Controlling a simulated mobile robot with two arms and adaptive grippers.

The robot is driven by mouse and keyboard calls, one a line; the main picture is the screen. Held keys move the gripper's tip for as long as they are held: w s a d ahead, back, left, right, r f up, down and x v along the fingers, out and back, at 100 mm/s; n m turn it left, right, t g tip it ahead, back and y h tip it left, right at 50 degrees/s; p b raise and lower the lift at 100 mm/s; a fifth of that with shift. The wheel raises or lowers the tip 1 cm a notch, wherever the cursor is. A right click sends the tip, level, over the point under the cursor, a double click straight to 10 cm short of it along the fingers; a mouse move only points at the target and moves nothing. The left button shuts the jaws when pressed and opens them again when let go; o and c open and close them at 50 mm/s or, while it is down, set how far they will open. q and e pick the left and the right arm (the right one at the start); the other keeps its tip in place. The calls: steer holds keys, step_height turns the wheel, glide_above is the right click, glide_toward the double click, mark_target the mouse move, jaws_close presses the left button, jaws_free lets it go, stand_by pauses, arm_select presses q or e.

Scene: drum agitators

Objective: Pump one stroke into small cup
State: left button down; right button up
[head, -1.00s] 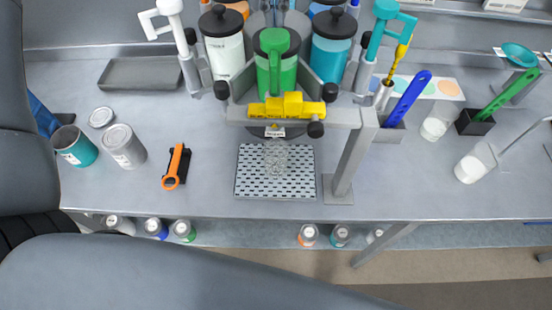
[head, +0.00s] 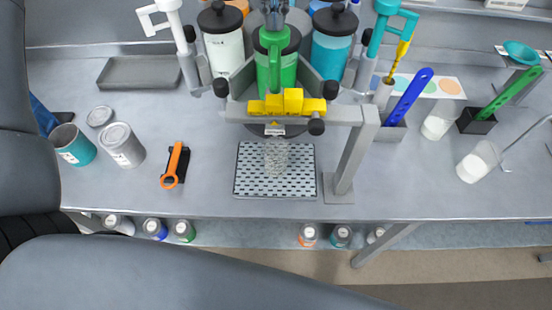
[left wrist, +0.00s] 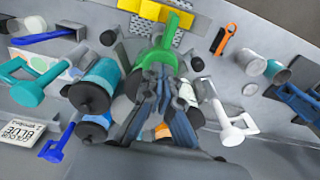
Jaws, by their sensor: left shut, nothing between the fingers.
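The small clear cup (head: 276,157) stands upright on a perforated drip tray (head: 243,185), below the front of the green canister (head: 288,72). Its contents are hard to make out. The green pump handle (head: 274,58) is on top of that canister and also shows in the left wrist view (left wrist: 172,28). My left gripper (head: 273,20) is shut and empty, right at the top of the green handle in the head view. Its fingers also show in the left wrist view (left wrist: 163,85), close to the green part; whether they touch it I cannot tell. My right gripper is out of view.
A white canister (head: 224,48) and a teal canister (head: 332,50) flank the green one. White (head: 168,22) and teal (head: 385,25) handles stand beside them. A yellow block (head: 287,102) sits on the grey frame (head: 347,160).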

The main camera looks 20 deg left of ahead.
mark_target(274, 33)
arm_select(q)
steer(key=shift+f+b, duration=1.2)
steer(key=shift+f, duration=0.65)
steer(key=shift+r, duration=0.1)
steer(key=shift+r+p, duration=1.9)
steer(key=shift+r, duration=0.5)
steer(key=shift+r, duration=0.15)
step_height(274, 33, up, 6)
steer(key=p, duration=0.5)
